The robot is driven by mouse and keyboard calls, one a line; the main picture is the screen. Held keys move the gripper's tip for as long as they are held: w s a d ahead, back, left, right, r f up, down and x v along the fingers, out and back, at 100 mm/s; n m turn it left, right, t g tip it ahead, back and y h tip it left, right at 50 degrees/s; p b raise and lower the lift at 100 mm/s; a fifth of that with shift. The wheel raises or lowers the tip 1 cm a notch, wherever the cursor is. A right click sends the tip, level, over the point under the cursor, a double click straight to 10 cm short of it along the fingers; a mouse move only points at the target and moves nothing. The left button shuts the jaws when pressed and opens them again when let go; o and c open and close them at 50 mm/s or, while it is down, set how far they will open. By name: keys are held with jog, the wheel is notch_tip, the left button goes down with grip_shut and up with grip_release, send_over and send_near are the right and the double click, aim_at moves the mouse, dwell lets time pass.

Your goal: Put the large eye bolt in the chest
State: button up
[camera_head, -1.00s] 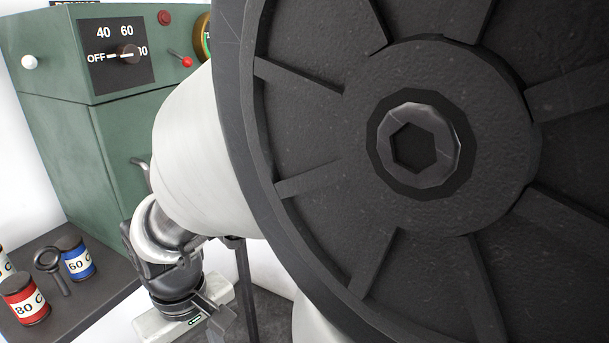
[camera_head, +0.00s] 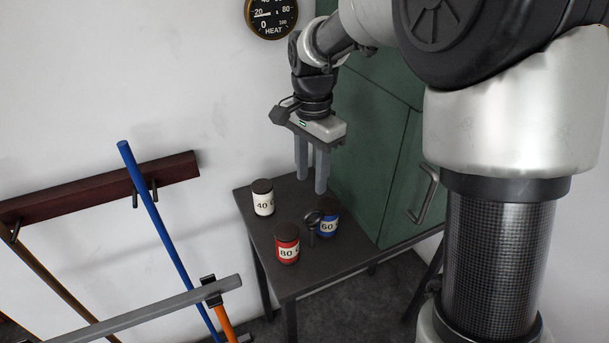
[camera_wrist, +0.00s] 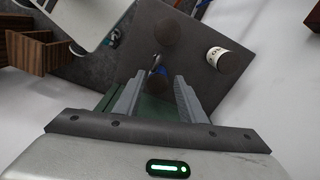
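The large eye bolt (camera_head: 313,219) is dark metal and stands on the small dark table, ring up, between the red and blue cans. In the wrist view the eye bolt (camera_wrist: 156,62) shows just beyond the fingertips. My gripper (camera_head: 311,186) points down above the table, its fingers apart and empty. In the wrist view my gripper (camera_wrist: 158,78) is open, with the blue can partly between its fingers in the picture. Brown wooden panels (camera_wrist: 40,50) show at the left of the wrist view; I cannot tell whether they are the chest.
The dark table (camera_head: 263,258) holds a white can (camera_head: 262,198) marked 40, a red can (camera_head: 287,244) marked 80 and a blue can (camera_head: 328,219) marked 60. A green cabinet (camera_head: 385,150) with a handle stands right behind the table. A tool rack (camera_head: 100,188) is at the left.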

aim_at(313, 225)
notch_tip(313, 225, down, 12)
jog(key=shift+f, duration=0.1)
jog(key=shift+s+d+f, duration=0.15)
jog(key=shift+s+f, duration=0.05)
jog(key=shift+f, duration=1.15)
jog(key=shift+s+d+f, duration=0.1)
jog(key=shift+s+f, duration=0.05)
jog(key=shift+f, duration=1.15)
grip_shut()
